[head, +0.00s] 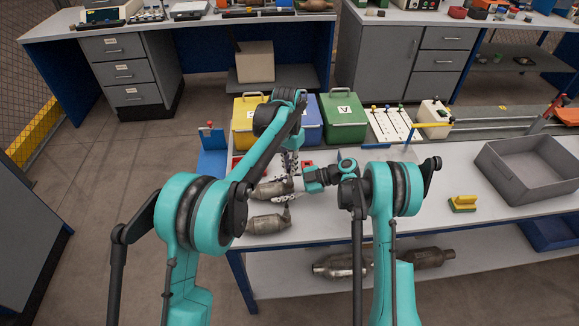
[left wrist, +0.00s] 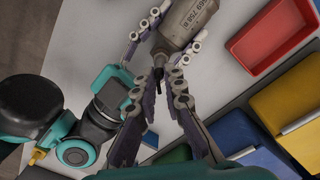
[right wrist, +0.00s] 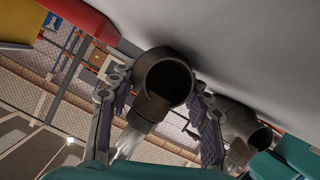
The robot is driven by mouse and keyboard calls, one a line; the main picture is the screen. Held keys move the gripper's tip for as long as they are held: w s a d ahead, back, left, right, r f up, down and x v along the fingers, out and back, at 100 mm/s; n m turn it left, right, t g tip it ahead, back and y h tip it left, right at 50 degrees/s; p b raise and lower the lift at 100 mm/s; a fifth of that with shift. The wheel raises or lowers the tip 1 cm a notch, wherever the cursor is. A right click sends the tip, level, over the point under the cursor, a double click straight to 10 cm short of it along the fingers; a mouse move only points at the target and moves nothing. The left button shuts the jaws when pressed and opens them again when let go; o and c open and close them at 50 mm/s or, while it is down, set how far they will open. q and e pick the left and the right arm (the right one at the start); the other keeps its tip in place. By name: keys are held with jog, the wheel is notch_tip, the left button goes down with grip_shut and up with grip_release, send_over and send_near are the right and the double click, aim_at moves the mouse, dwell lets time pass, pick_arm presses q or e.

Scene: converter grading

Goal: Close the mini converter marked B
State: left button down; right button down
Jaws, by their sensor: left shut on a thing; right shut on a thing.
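A grey-brown metal converter (head: 270,190) lies on the near table, with another converter (head: 267,223) in front of it. In the left wrist view a converter (left wrist: 186,20) carries printed digits; no letter B is legible. My left gripper (head: 289,165) reaches down at its right end. In that wrist view its fingers (left wrist: 159,76) are shut on a small dark part at the narrow end. My right gripper (head: 298,187) comes from the right. In the right wrist view its fingers flank a converter (right wrist: 152,105) with an open honeycomb end. A second converter (right wrist: 238,122) lies beyond.
A yellow box (head: 242,128), a blue box (head: 311,130) and a green box (head: 343,122) line the back edge. A red tray (left wrist: 262,42) lies beside the grippers. The table front centre-right is clear.

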pick_arm(q)
jog(key=m, duration=0.7)
jog(key=shift+d, duration=0.1)
jog(key=m, duration=0.7)
jog(key=shift+s+m+y, duration=0.1)
jog(key=shift+m+y, duration=0.2)
jog(key=m, duration=0.7)
jog(key=shift+s, duration=0.1)
jog(key=m, duration=0.7)
jog(key=shift+m, duration=0.3)
jog(key=c, duration=1.6)
grip_release()
